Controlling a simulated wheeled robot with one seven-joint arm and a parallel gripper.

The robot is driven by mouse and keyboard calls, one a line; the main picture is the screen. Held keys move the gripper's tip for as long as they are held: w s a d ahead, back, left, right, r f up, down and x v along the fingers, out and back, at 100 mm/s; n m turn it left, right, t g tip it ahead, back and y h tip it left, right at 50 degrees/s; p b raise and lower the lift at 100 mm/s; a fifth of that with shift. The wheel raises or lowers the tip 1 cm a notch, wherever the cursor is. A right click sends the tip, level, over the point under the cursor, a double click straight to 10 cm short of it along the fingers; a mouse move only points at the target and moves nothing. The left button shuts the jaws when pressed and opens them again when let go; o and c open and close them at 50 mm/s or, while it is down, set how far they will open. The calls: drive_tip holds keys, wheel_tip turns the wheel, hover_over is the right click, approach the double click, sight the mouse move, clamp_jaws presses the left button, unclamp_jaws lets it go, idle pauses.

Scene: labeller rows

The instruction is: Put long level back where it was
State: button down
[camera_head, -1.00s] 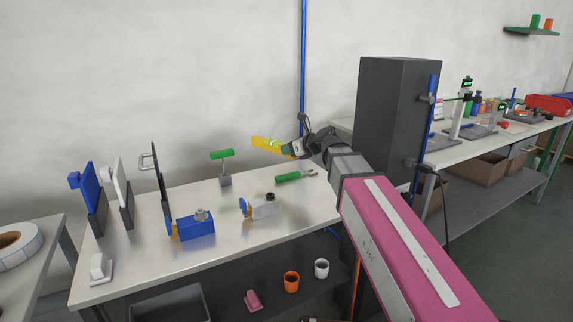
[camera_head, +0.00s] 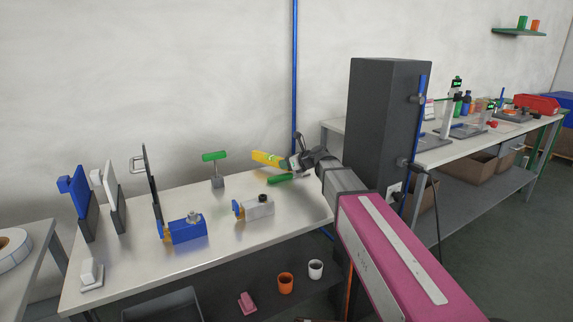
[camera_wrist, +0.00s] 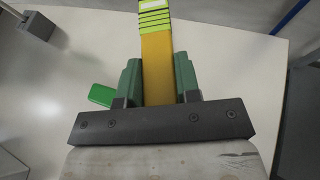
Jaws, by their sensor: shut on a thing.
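The long level (camera_head: 264,158) is a yellow bar with a bright green-yellow section. My gripper (camera_head: 289,164) is shut on it near one end and holds it over the back right part of the light table. In the wrist view the level (camera_wrist: 157,65) runs up between the two green fingers of my gripper (camera_wrist: 158,80) and out of the top of the frame. In the head view it points left from my gripper. I cannot tell how high above the table it is.
A green-handled tool (camera_head: 281,179) lies just below my gripper. A green-topped stand (camera_head: 216,168) is to the left. A grey-white device (camera_head: 258,207) and a blue device (camera_head: 187,229) stand in front. A dark column (camera_head: 385,120) is close on the right.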

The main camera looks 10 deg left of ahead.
drive_tip(key=shift+f, duration=0.15)
drive_tip(key=c, duration=0.8)
unclamp_jaws()
drive_tip(key=v, duration=1.2)
drive_tip(key=shift+s+d, duration=0.1)
